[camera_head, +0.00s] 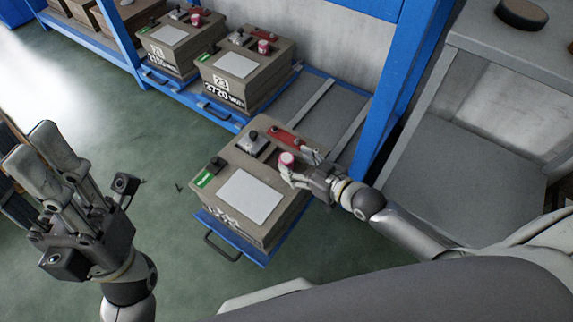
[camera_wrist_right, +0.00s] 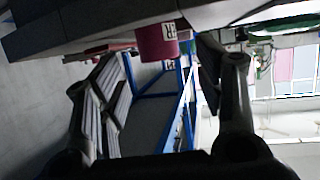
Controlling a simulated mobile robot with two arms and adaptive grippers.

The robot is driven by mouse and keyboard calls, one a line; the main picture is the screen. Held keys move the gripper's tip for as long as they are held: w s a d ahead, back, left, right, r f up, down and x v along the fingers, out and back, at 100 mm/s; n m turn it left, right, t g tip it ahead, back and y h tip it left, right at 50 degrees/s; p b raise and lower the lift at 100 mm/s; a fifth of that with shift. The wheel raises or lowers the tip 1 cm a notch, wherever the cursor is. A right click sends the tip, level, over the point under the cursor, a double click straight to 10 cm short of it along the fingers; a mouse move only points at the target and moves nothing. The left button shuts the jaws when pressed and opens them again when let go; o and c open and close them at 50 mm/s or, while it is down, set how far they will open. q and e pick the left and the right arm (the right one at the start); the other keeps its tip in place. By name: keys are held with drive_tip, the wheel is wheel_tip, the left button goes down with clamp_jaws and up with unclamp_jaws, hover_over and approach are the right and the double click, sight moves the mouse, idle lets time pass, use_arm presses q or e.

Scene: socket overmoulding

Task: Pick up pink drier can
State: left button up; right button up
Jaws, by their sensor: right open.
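The pink drier can (camera_head: 287,159) is a small pink cylinder with a pale top, on top of the nearest grey-brown box (camera_head: 215,175). My right gripper (camera_head: 299,166) is beside the can, coming from the right, with its fingers apart. In the right wrist view the can (camera_wrist_right: 156,43) shows between the two open fingers of the right gripper (camera_wrist_right: 160,65). I cannot tell whether either finger touches it. My left gripper (camera_head: 38,150) is at the far left, away from the box, fingers upward; its gap is unclear.
The box stands on a blue pull-out shelf (camera_head: 222,238) and also carries a red part (camera_head: 286,138) and a grey block (camera_head: 251,143). Similar boxes (camera_head: 240,78) with pink cans stand behind. A blue rack post (camera_head: 400,80) and grey table (camera_head: 480,35) are on the right.

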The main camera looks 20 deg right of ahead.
sight(287, 163)
drive_tip(key=shift+b+x, duration=0.35)
drive_tip(key=shift+x, duration=1)
drive_tip(key=shift+c, duration=0.3)
drive_tip(key=shift+d, duration=0.1)
drive_tip(key=c, duration=1.1)
drive_tip(key=shift+o, duration=0.2)
drive_tip(key=shift+r, duration=0.1)
